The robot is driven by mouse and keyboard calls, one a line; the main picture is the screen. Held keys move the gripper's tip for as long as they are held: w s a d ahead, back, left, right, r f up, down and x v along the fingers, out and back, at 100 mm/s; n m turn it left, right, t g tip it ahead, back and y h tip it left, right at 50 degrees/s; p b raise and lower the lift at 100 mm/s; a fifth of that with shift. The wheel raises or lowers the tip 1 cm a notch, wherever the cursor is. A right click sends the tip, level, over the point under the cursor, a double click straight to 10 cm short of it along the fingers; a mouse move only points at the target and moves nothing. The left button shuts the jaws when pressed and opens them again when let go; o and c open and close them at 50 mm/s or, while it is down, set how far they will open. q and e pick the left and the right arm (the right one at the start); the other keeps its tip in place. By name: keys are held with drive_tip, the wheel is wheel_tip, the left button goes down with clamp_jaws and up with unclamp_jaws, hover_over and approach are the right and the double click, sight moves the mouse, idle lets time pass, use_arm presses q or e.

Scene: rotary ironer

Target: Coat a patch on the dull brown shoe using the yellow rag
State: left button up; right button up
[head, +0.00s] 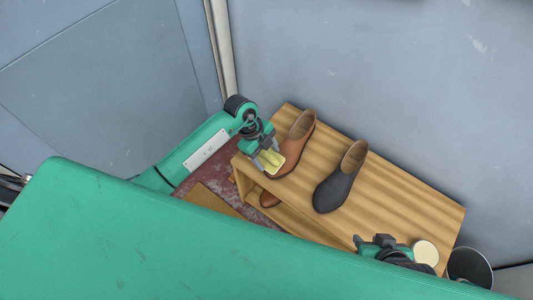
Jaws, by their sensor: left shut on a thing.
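The brown shoe (299,134) stands on the wooden bench top, its toe pointing toward the bench's near left corner. My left gripper (268,163) is shut on the yellow rag (272,161). The rag is at the toe of the brown shoe and overlaps it in the picture; I cannot tell whether they touch. My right gripper (378,241) is low at the right, by the front of the bench, and partly hidden. I cannot see its fingertips clearly.
A black shoe (338,182) stands on the wooden bench (400,195), right of the brown one. Another brown shoe (268,199) is partly visible on the lower shelf. A round cream-topped thing (426,252) is at the right end, beside a dark round container (470,268). Grey walls stand behind.

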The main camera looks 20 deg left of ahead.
sight(280, 165)
use_arm(q)
drive_tip(key=shift+f+b, duration=0.4)
drive_tip(key=shift+f, duration=0.6)
drive_tip(key=shift+d, duration=0.1)
